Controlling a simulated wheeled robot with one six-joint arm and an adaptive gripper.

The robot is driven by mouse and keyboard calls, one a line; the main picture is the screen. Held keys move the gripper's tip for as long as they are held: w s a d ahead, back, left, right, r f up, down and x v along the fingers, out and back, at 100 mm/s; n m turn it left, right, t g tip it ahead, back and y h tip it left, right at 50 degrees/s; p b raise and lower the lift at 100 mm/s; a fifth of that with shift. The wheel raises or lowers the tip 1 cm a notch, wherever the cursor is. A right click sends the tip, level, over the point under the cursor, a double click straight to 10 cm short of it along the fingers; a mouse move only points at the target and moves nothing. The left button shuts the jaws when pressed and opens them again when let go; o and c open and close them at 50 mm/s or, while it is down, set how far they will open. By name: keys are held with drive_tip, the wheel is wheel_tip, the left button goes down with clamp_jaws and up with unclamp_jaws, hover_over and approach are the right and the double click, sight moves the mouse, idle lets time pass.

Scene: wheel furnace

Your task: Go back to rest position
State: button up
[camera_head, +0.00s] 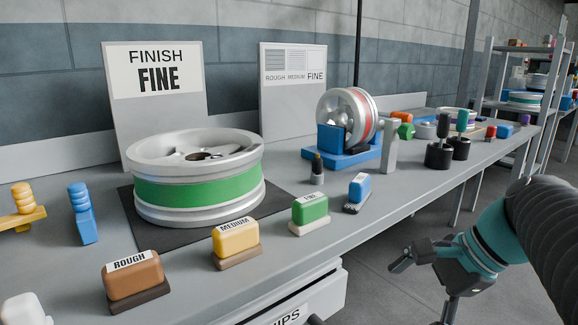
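My gripper (420,288) hangs in front of the bench at the lower right, over the floor and clear of the bench edge. Its two dark fingers are spread apart, with nothing visible between them. On the grey bench (345,232), a silver wheel with a green band (198,192) lies flat on a dark mat (128,200). All are apart from my gripper.
A FINISH FINE sign (155,75) and a grit chart (293,70) stand behind. A red-banded wheel (348,115) sits in a blue stand (340,155). A drawer unit (318,295) stands under the bench. A shelf rack (520,75) is at the far right. Floor (375,270) beside the bench is clear.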

drive_tip(key=s+a+f+n+t+h, duration=0.2)
drive_tip(key=s+f+n+h, duration=0.3)
drive_tip(key=n, duration=1)
drive_tip(key=shift+s+a+f+n+h+p, duration=0.3)
drive_tip(key=shift+s+a+f+h+p, duration=0.15)
drive_tip(key=shift+a+f, duration=0.35)
drive_tip(key=shift+d+f, duration=0.1)
